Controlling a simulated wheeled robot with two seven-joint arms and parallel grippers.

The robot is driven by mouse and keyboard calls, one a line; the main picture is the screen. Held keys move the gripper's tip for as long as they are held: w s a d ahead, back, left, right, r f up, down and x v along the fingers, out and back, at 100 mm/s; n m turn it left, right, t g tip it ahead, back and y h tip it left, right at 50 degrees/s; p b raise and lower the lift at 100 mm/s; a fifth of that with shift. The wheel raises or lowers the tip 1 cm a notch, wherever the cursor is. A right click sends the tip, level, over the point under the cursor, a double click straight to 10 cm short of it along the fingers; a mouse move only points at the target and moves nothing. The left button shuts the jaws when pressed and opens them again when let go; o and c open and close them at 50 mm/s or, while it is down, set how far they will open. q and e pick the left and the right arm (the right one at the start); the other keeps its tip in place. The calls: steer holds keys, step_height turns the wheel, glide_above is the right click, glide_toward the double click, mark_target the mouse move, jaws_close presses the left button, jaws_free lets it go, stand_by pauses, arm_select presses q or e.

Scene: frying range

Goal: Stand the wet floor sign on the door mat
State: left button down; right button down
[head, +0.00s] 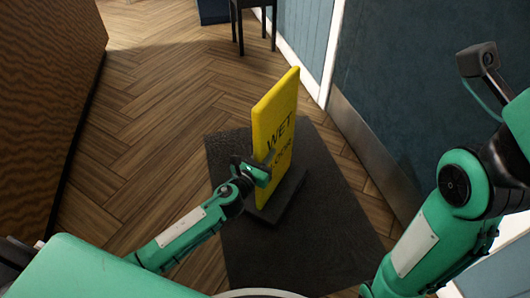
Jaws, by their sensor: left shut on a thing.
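The yellow wet floor sign (278,115) stands upright on its dark base (279,199), over the far middle part of the dark door mat (330,235). The base looks to be on the mat, but I cannot tell whether it touches it fully. My left gripper (262,171) is shut on the sign at its lower left edge. Part of the lettering is hidden by the gripper. My right arm shows at the right, but its gripper is out of view.
A blue door (415,75) with a metal kick plate (370,150) is to the right of the mat. A wooden counter (45,90) is at the left. A dark stool (254,8) stands at the back. The wooden floor (150,120) left of the mat is clear.

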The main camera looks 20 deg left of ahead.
arm_select(q)
steer(key=shift+f+b, duration=0.3)
steer(key=shift+f, duration=0.3)
steer(key=c, duration=1.2)
jaws_free()
steer(key=shift+f, duration=0.25)
steer(key=shift+c, duration=0.2)
